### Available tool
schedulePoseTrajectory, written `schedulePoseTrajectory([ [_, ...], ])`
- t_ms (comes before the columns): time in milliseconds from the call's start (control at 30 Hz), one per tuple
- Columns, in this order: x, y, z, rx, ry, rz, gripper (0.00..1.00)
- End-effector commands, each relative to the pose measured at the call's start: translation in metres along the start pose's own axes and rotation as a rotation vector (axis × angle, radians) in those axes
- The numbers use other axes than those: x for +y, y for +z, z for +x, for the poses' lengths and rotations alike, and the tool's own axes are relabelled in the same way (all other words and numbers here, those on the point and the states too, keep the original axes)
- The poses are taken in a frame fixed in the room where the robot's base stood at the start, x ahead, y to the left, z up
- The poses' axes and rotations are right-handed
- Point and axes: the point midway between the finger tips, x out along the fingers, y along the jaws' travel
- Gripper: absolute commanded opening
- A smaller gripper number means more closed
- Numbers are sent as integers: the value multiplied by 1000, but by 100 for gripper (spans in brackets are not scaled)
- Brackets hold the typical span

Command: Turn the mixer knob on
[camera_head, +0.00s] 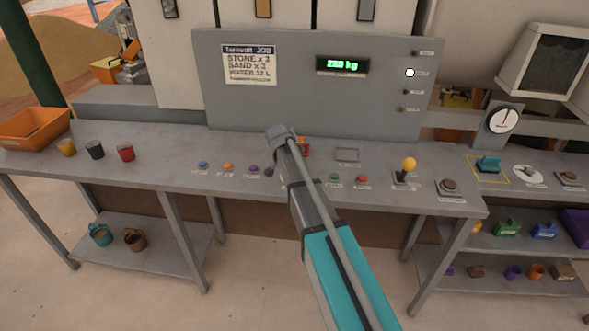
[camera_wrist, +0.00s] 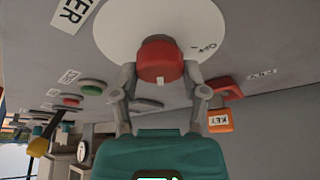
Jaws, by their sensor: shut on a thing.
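The red mixer knob (camera_wrist: 160,58) sits on a round white dial plate (camera_wrist: 118,28) in the wrist view. The plate has a handwritten mark that looks like "OFF" to the right of the knob. A small white mark shows on the knob's near edge. My gripper (camera_wrist: 160,76) has one finger on each side of the knob and is shut on it. A label ending in "ER" (camera_wrist: 72,12) lies beside the plate. In the head view my arm and gripper (camera_head: 283,135) reach the control table, and the knob is hidden behind them.
An orange key block (camera_wrist: 221,118) is close to my right finger. Green (camera_head: 334,177) and red (camera_head: 362,180) buttons and a yellow-topped lever (camera_head: 408,166) stand on the table (camera_head: 180,172). A grey panel (camera_head: 290,105) with a green display (camera_head: 342,64) rises behind.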

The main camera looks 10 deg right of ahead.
Motion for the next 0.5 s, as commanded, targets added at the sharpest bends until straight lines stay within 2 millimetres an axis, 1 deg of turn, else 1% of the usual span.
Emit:
schedulePoseTrajectory([
  [233,-1,1,0,-5,41,103,10],
  [500,-1,2,0,-5,52,132,10],
])
